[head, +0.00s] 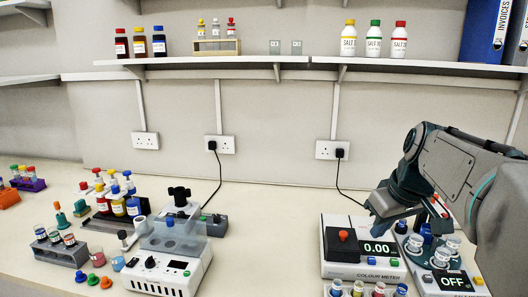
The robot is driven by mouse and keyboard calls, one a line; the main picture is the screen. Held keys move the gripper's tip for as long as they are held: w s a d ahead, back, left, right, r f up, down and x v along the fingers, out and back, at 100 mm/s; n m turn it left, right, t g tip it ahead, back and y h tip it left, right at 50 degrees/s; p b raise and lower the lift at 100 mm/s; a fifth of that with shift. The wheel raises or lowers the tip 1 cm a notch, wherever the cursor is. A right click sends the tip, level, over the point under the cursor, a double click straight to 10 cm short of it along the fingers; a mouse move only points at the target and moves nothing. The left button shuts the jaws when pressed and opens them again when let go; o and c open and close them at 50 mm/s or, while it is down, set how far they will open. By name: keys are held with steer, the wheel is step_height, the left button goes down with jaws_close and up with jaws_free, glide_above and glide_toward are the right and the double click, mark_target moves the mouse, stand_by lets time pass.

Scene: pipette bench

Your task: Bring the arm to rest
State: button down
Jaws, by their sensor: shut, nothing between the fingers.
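My arm comes in from the right edge, bent over the right part of the bench. My gripper (376,212) is at its lower left end, dark, pointing down and to the left. It is shut and holds nothing. It appears above or just behind the colour meter (345,270), a white box with a dark block, a red knob and a green display reading 0.00. Whether it touches the meter I cannot tell. My arm hides part of the bench behind it.
Right of the meter stands a white device reading OFF (452,283), with vials on top, close below my arm. Several vials (358,290) stand at the front edge. A white machine (165,270) stands left of centre. The bench between (268,240) is clear. Shelves (240,63) run above.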

steer(key=s+a+f+m, duration=0.1)
steer(key=s+a+f, duration=0.3)
steer(key=s+f, duration=0.3)
steer(key=s+a+f+m+h, duration=0.1)
steer(key=s+a+f+m, duration=0.1)
steer(key=s+a+f, duration=0.2)
steer(key=s+f, duration=0.3)
steer(key=s, duration=0.1)
steer(key=shift+a+m+g, duration=0.3)
steer(key=shift+a+g, duration=0.05)
steer(key=shift+g, duration=0.05)
steer(key=shift+s, duration=0.1)
